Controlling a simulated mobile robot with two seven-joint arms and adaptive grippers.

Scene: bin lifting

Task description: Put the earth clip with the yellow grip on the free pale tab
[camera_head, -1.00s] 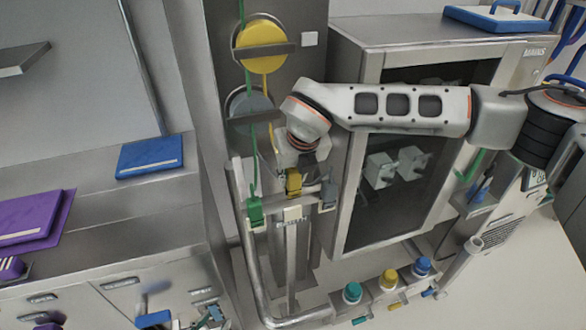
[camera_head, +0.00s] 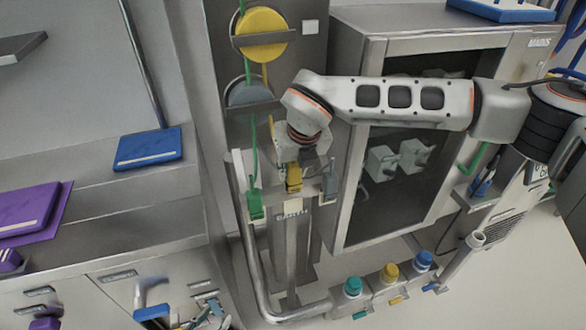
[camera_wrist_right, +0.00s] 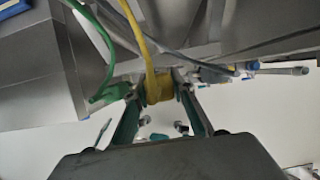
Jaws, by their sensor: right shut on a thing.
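The earth clip with the yellow grip (camera_head: 293,178) is held in my right gripper (camera_head: 294,166), above the metal bar. In the right wrist view the yellow clip (camera_wrist_right: 158,92) sits between the two fingers of my right gripper (camera_wrist_right: 158,84), with its yellow cable running up. The pale tab (camera_head: 293,206) lies just below the clip, above the EARTH label; I cannot tell whether clip and tab touch. A green clip (camera_head: 255,206) is on the bar to the left and a grey clip (camera_head: 329,188) to the right. My left gripper is not in view.
Yellow (camera_head: 262,35) and grey (camera_head: 247,92) cable reels hang above on the column. A glass-fronted cabinet (camera_head: 372,60) stands close to the right. A bent metal pipe (camera_head: 252,275) runs left of and below the bar. Teal, yellow and blue knobs (camera_head: 390,270) are at lower right.

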